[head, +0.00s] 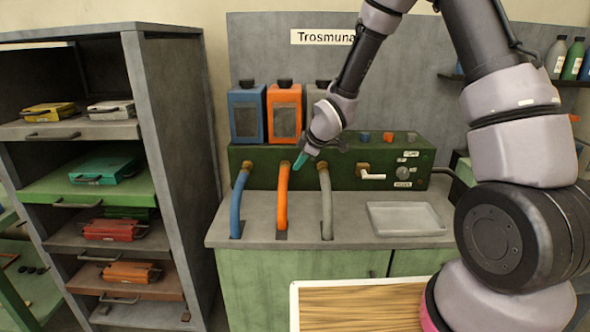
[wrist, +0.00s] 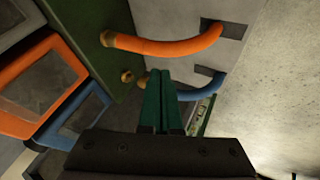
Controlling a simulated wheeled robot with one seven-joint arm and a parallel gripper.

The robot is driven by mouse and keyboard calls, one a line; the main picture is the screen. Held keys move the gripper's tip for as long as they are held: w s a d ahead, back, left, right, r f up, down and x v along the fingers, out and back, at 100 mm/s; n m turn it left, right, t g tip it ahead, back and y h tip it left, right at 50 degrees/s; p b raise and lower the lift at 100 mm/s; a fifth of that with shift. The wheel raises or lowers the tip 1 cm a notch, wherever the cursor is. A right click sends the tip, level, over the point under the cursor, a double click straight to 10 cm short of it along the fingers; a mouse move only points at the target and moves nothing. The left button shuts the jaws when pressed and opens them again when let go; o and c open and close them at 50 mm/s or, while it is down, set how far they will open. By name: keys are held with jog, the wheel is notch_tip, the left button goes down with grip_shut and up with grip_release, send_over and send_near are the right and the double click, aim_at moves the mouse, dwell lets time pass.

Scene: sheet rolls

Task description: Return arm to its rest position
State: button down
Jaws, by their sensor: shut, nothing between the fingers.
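My gripper (head: 300,161) is in front of the green machine panel in the head view, close to the upper end of the orange hose (head: 283,195). In the wrist view the two green fingers of my gripper (wrist: 162,75) are together, with nothing between them. The orange hose also shows in the wrist view (wrist: 165,46), beyond the fingertips. The blue hose (head: 238,200) is to its left in the head view, and the grey hose (head: 326,200) is to its right. I cannot tell whether the fingers touch a hose.
Blue (head: 247,113) and orange (head: 284,113) containers stand on the green machine (head: 345,162). A grey tray (head: 406,218) lies on the counter (head: 355,232). A shelf rack (head: 175,125) with coloured cases stands at left. A wood-topped surface (head: 355,305) is in front, near my arm.

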jog(key=shift+r, duration=0.15)
jog(key=s+d+r+m+h, duration=0.1)
jog(key=s+d+r+m, duration=0.2)
jog(key=d+r, duration=0.3)
jog(key=s+d+r+m+t+h, duration=0.1)
jog(key=s+d+r+m, duration=0.3)
jog(key=r, duration=0.3)
jog(key=s+d+r+m+h, duration=0.1)
jog(key=s+d+r+m, duration=0.15)
jog(key=d+r, duration=0.4)
jog(key=s+d+r+m, duration=0.2)
jog(key=s+r+m, duration=0.2)
jog(key=s, duration=0.5)
jog(key=s+d+r+m, duration=0.3)
jog(key=s+r+m, duration=0.2)
jog(key=s+m, duration=0.2)
jog(key=s, duration=0.2)
jog(key=shift+s+r+y, duration=0.15)
jog(key=shift+s+y, duration=0.15)
jog(key=shift+s, duration=0.1)
jog(key=shift+d, duration=0.1)
